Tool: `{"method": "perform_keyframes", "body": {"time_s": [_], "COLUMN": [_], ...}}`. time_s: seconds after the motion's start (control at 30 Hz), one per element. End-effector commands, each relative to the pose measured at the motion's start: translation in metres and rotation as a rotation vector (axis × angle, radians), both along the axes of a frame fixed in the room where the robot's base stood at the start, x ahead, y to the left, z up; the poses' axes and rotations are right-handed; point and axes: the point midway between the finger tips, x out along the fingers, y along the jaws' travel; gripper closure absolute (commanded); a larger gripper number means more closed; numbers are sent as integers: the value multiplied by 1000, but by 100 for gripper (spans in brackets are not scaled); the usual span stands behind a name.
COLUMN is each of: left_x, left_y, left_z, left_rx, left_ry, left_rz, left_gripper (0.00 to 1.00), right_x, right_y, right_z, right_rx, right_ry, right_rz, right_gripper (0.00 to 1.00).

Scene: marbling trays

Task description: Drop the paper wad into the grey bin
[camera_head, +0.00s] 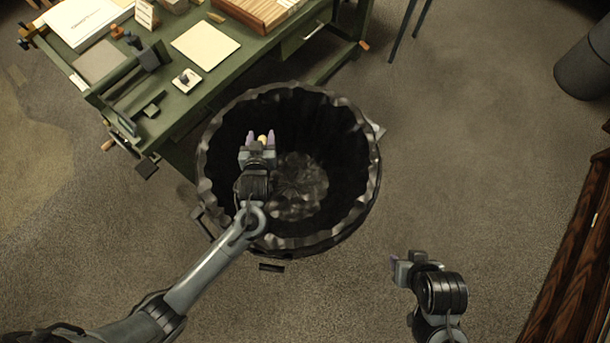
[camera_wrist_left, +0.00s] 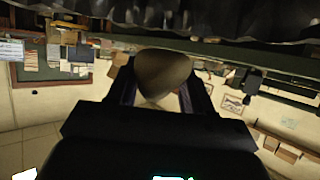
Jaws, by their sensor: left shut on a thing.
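The bin (camera_head: 345,228) is a wide, dark, open-topped container with a wavy rim, standing on the floor in the middle of the head view. My left gripper (camera_head: 261,137) is over the bin's opening, toward its left side. It is shut on a small beige paper wad (camera_head: 262,139). In the left wrist view the wad (camera_wrist_left: 162,75) sits between the two fingers, rounded and tan. My right gripper (camera_head: 393,262) is to the right of and nearer than the bin, over bare floor; its fingers are too small to read.
A green workbench (camera_head: 228,72) with papers, a wooden box and tools stands close behind the bin to the left. A dark cylindrical container (camera_head: 585,70) is at the far right. A wooden cabinet (camera_head: 570,270) edges the lower right. Carpet between them is clear.

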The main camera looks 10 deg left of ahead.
Motion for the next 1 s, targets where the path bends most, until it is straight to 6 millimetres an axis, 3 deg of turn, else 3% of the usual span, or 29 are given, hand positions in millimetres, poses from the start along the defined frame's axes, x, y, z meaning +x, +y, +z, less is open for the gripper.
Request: {"method": "perform_keyframes", "body": {"time_s": [0.2, 0.4, 1.0], "left_x": [6, 8, 8], "left_y": [-33, -49, -50], "left_z": [-16, -22, -72], "left_rx": [7, 16, 16], "left_ry": [2, 1, 0], "left_rz": [31, 38, 38], "left_gripper": [78, 78, 78], "right_x": [-1, 0, 0], "right_y": [3, 1, -2], "right_z": [18, 20, -36], "right_rx": [11, 5, -6], "right_ry": [2, 0, 1], "right_rz": [-6, -6, 1], "right_gripper": [57, 57, 57]}}
